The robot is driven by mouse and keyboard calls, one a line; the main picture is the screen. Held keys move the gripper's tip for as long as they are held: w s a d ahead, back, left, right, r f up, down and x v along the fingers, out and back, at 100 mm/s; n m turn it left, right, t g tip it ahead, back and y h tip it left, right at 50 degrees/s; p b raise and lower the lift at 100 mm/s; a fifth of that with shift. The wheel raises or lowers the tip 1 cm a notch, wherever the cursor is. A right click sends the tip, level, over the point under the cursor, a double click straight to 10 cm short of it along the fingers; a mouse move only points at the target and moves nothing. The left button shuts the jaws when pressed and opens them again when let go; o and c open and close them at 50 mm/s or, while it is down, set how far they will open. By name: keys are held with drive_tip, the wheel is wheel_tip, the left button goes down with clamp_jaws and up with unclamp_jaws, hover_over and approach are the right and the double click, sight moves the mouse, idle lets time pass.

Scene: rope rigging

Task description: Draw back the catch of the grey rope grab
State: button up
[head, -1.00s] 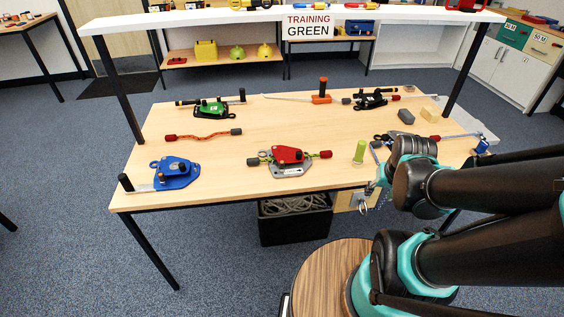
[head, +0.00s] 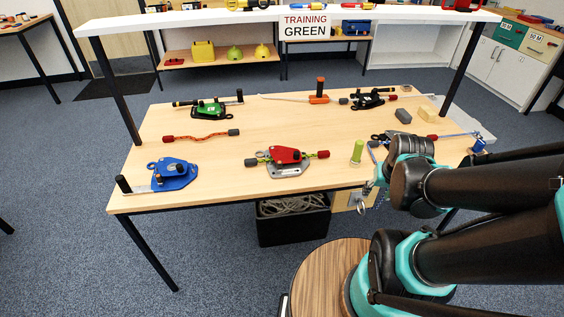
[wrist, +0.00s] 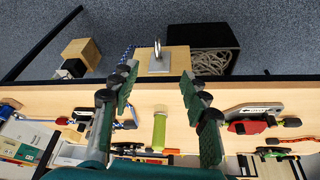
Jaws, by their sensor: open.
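A dark rope grab that may be the grey one lies at the table's right, mostly behind my arm in the head view (head: 380,137); its colour is hard to tell and its catch cannot be made out. In the wrist view, a rope grab with a blue line shows beside the left finger, partly covered. A red rope grab (head: 286,156) on a grey plate lies at the front middle, and shows at the right in the wrist view (wrist: 248,124). My gripper (wrist: 157,88) is open and empty, its fingers wide apart, near the table's front edge.
Blue (head: 175,174), green (head: 208,107) and black (head: 368,98) rope grabs lie elsewhere on the table (head: 225,160). A black rope bin (head: 293,226) stands below. A white shelf (head: 220,18) spans above.

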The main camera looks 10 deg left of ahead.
idle(0.4)
drive_tip(key=shift+w, duration=0.1)
drive_tip(key=shift+c, duration=0.8)
wheel_tip(320, 180, up, 12)
drive_tip(key=g, duration=0.4)
hover_over(279, 162)
drive_tip(key=shift+n, duration=0.3)
wheel_tip(279, 162, down, 17)
drive_tip(key=shift+d+f, duration=0.1)
clamp_jaws()
